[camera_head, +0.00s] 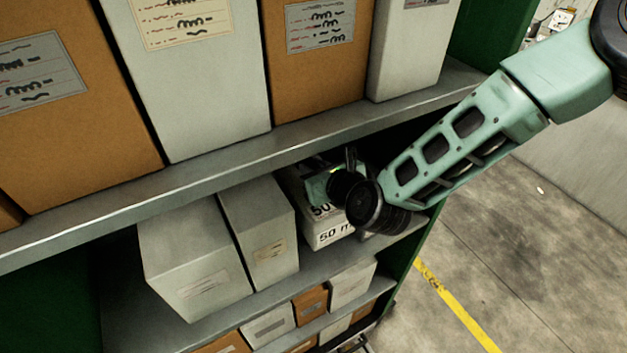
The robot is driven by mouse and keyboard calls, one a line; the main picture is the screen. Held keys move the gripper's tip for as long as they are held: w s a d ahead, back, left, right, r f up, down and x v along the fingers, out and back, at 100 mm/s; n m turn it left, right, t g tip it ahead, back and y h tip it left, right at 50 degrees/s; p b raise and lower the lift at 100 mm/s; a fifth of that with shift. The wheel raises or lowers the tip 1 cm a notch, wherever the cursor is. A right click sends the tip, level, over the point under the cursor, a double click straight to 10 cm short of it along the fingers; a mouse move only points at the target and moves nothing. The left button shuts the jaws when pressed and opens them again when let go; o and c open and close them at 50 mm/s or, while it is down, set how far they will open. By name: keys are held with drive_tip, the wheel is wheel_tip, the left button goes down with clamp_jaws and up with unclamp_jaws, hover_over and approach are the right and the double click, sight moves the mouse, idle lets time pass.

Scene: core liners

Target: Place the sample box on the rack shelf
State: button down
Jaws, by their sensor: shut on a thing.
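The sample box seems to be the white box (325,232) with black "50" lettering, on or just above the rack's middle shelf (311,275). I cannot tell whether the box's underside touches the shelf.
Two white boxes (195,259) and (260,232) stand to the left on the same shelf. The upper shelf edge (240,153) runs close above my gripper, carrying tall brown and white boxes. Smaller boxes (268,325) fill the shelf below. Open floor (530,240) lies to the right.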

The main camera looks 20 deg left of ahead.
sight(322, 225)
drive_tip(key=shift+a+f+p, duration=0.1)
drive_tip(key=shift+f+p, duration=1.55)
drive_tip(key=shift+f, duration=0.55)
drive_tip(key=shift+w+a+f+p, duration=0.1)
drive_tip(key=shift+f+p, duration=0.15)
drive_tip(key=shift+p, duration=0.2)
drive_tip(key=shift+f, duration=0.2)
drive_tip(key=shift+f, duration=0.15)
drive_tip(key=c, duration=1.3)
unclamp_jaws()
drive_tip(key=shift+o, duration=0.2)
drive_tip(key=b+v, duration=0.5)
drive_tip(key=v, duration=0.7)
